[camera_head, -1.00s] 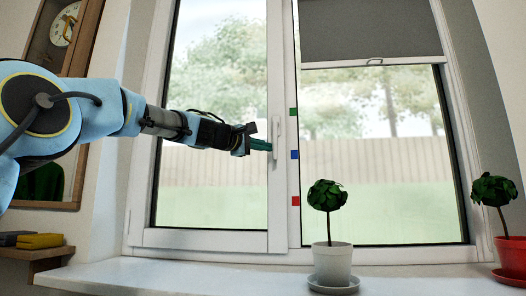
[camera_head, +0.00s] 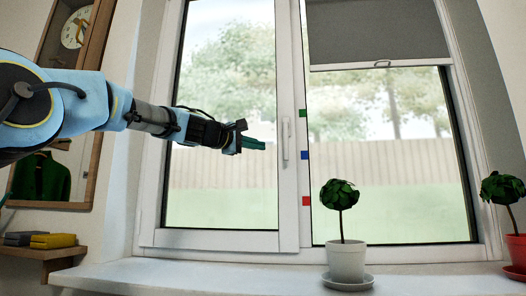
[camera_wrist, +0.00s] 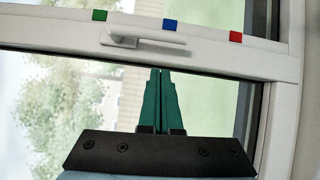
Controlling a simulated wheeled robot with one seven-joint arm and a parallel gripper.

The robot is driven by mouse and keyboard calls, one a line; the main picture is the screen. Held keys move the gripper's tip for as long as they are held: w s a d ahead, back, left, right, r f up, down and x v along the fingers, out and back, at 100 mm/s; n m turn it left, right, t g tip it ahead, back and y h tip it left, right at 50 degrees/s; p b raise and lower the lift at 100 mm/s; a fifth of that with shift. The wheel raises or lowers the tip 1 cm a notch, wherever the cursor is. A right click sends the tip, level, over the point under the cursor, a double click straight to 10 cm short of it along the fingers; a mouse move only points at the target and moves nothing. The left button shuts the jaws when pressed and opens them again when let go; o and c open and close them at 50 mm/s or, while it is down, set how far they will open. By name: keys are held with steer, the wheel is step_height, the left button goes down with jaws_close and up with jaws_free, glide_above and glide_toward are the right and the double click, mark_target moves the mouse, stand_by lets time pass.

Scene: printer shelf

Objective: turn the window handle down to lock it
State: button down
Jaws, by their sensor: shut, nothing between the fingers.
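The window handle (camera_head: 286,140) is white and sits on the frame's middle upright. It hangs straight down from its pivot, its free end near the blue marker's height. In the wrist view the handle (camera_wrist: 148,42) lies along the frame, with its pivot toward the green marker and its lever toward the red one. My gripper (camera_head: 265,145) is left of the handle, with a small gap between them. In the wrist view its green fingers (camera_wrist: 160,72) are together and empty, tips just short of the frame.
Green (camera_head: 303,113), blue (camera_head: 305,155) and red (camera_head: 306,201) markers line the frame right of the handle. A potted plant in a white pot (camera_head: 346,262) stands on the sill (camera_head: 210,275). Another plant in a red pot (camera_head: 517,250) is at far right. A grey blind (camera_head: 375,35) covers the upper right pane.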

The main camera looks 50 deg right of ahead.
steer(key=a+b, duration=0.2)
steer(key=a, duration=0.5)
steer(key=shift+w+a, duration=0.2)
steer(key=shift+a, duration=0.05)
